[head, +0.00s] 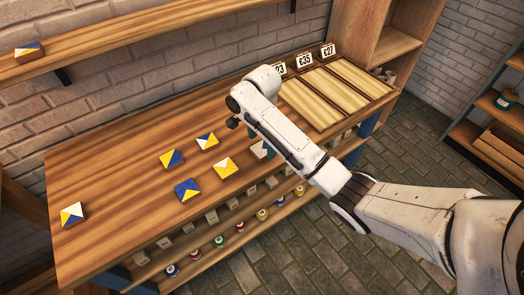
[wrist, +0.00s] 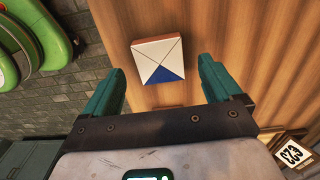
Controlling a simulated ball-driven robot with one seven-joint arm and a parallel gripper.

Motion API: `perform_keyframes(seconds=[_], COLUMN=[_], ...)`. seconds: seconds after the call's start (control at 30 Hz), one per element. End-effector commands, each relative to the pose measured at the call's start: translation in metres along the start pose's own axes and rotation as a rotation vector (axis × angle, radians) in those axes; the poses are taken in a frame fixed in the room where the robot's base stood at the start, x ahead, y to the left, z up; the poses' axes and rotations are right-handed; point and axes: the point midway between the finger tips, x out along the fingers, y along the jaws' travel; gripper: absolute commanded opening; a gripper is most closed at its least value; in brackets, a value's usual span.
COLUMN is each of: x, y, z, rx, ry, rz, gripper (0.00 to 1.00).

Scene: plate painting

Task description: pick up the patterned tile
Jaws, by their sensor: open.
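A white tile with one blue triangle (wrist: 158,59) lies flat on the wooden table in the wrist view, just beyond and between my fingertips. My gripper (wrist: 160,68) has its two teal fingers spread wide, with nothing held between them. In the head view a tile (head: 260,150) shows partly behind my arm, near the gripper. Other patterned tiles in yellow, blue and white lie on the table: a yellow and blue one (head: 172,159), a blue and yellow one (head: 187,190), and several more.
A tray (head: 335,90) with wooden slots and price cards stands at the right. A wall shelf (head: 150,38) holds another tile (head: 29,51). Small blocks and paint pots (head: 172,270) line the lower shelf.

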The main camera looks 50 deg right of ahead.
Motion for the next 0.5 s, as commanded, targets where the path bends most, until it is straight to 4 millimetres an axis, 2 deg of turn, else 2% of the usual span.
perform_keyframes(seconds=[0.1,0.2,0.43,0.5], x=[0.016,0.023,0.024,0.024], y=[0.001,0.001,0.0,0.0], z=[-0.001,0.0,0.0,0.0], rx=[0.001,-0.001,-0.001,-0.001], ry=[0.002,0.002,0.001,0.001], rz=[0.002,0.001,-0.001,0.0], gripper=[0.92,0.92,0.92,0.87])
